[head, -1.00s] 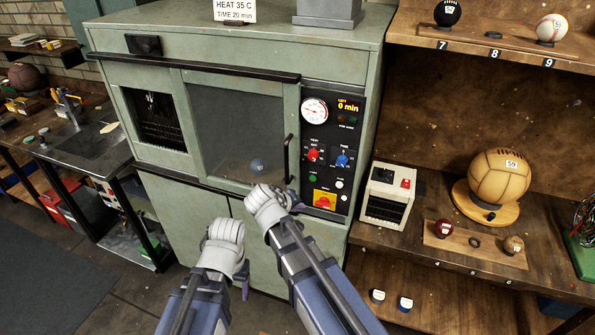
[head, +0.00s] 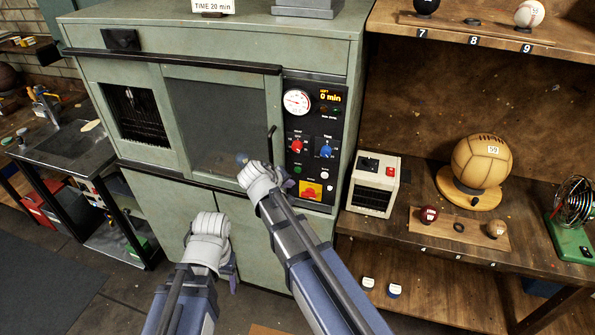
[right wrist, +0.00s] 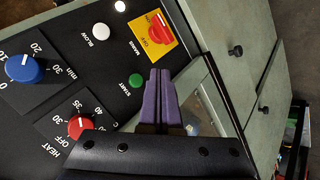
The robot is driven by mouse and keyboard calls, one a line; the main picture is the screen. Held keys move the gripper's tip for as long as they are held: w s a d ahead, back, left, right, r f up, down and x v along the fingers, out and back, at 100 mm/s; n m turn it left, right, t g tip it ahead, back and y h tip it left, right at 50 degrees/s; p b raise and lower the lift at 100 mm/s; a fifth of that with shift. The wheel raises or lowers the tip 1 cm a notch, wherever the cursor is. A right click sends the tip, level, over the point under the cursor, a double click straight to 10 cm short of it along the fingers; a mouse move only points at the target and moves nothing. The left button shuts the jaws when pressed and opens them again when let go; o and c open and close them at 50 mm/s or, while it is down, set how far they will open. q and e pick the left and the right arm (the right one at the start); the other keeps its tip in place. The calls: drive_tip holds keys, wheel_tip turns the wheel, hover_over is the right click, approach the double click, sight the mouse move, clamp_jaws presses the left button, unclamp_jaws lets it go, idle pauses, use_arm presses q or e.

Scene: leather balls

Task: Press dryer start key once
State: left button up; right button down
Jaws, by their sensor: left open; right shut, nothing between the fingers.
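The green start key (head: 297,170) sits on the dryer's black control panel (head: 312,108), below the red heat knob (head: 296,146). It shows clearly in the right wrist view (right wrist: 136,81), labelled START. My right gripper (head: 288,184) is shut and empty just left of the panel's lower part. Its purple fingertips (right wrist: 160,74) appear beside the start key in the right wrist view; I cannot tell whether they touch it. The display (head: 331,97) reads 0 min. My left gripper (head: 232,280) is open and empty, low before the dryer's lower doors.
The dryer door handle (head: 271,145) stands left of the panel. A small white device (head: 374,184) and shelves with balls stand right.

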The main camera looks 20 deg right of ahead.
drive_tip(key=shift+w+d, duration=0.5)
drive_tip(key=shift+w, duration=0.2)
drive_tip(key=shift+w+d, duration=0.45)
drive_tip(key=shift+w, duration=0.25)
drive_tip(key=shift+w, duration=0.15)
idle(1.0)
drive_tip(key=shift+w+d, duration=0.2)
drive_tip(key=shift+d, duration=0.05)
drive_tip(key=shift+w+d, duration=0.2)
drive_tip(key=shift+w, duration=0.15)
idle(0.8)
drive_tip(key=shift+s+a, duration=0.1)
drive_tip(key=shift+s, duration=0.05)
drive_tip(key=shift+s+a, duration=0.35)
drive_tip(key=shift+s, duration=0.2)
idle(0.4)
drive_tip(key=s+a, duration=0.1)
drive_tip(key=s, duration=0.1)
drive_tip(key=s+a, duration=0.2)
drive_tip(key=shift+s, duration=0.1)
